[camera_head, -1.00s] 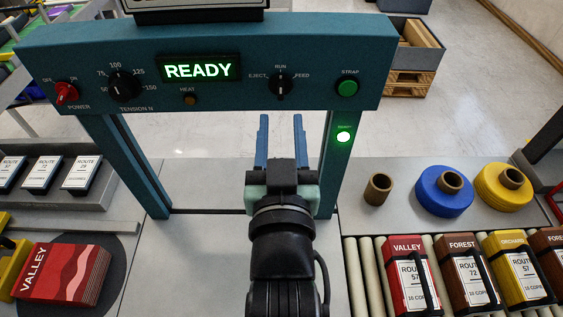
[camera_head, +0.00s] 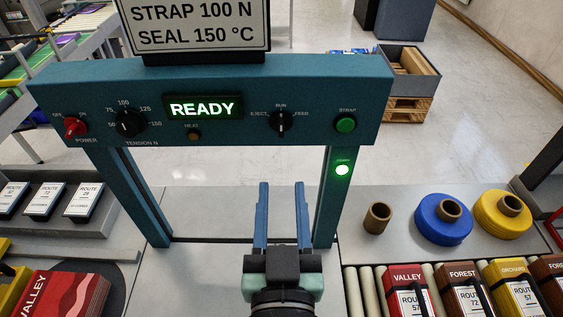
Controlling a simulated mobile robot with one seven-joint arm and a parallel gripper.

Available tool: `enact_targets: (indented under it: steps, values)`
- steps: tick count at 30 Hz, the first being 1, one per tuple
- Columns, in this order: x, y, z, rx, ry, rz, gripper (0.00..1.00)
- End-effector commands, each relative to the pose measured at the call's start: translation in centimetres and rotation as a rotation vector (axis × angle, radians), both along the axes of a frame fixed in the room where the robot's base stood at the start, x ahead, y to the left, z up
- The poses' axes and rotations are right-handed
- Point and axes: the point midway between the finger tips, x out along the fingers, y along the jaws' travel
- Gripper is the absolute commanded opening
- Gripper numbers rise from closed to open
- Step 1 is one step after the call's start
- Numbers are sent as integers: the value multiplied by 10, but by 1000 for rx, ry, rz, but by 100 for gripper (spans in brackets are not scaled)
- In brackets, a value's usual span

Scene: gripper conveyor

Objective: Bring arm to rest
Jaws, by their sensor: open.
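My gripper (camera_head: 281,217) is low in the middle of the head view, its two long blue fingers pointing away from me. The fingers are apart with nothing between them, so it is open and empty. It is over the bare grey table (camera_head: 205,275), in front of the opening of the blue strapping machine (camera_head: 300,85). Its fingertips show between the machine's two legs, nearer the right one. Most of my arm is below the picture's edge.
The machine's display (camera_head: 202,107) reads READY and a green lamp (camera_head: 342,170) is lit. Strapped book bundles (camera_head: 408,290) stand on rollers at right. Blue (camera_head: 432,228) and yellow rolls (camera_head: 490,222) lie behind them. A red VALLEY stack (camera_head: 65,295) lies at left.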

Motion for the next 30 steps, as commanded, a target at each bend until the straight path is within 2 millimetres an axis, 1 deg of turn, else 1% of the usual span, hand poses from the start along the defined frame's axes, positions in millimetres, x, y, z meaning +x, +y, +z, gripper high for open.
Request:
enact_targets:
  steps: [5, 8, 10, 11, 12, 14, 15, 17, 18, 19, 22, 23, 24, 27, 30]
  values:
    - [1, 0, 1, 0, -4, 0, 44]
    - [6, 0, 15, -1, -37, 0, 44]
    - [13, 0, 35, -3, -86, 0, 44]
    - [16, 0, 47, -4, -112, 0, 44]
    - [20, 0, 64, -5, -153, 1, 44]
    - [26, 0, 93, -6, -219, 1, 44]
    - [29, 0, 113, -7, -264, 1, 44]
    - [31, 1, 142, -8, -330, 1, 44]
    - [31, 1, 162, -9, -375, 0, 44]
    - [30, 1, 177, -9, -409, 0, 44]
    - [24, 1, 226, -10, -518, -1, 44]
    - [22, 1, 240, -10, -550, -1, 44]
    - [17, 1, 258, -9, -592, -2, 44]
    - [5, 2, 298, -8, -685, -3, 44]
    - [-7, 2, 326, -6, -752, -4, 44]
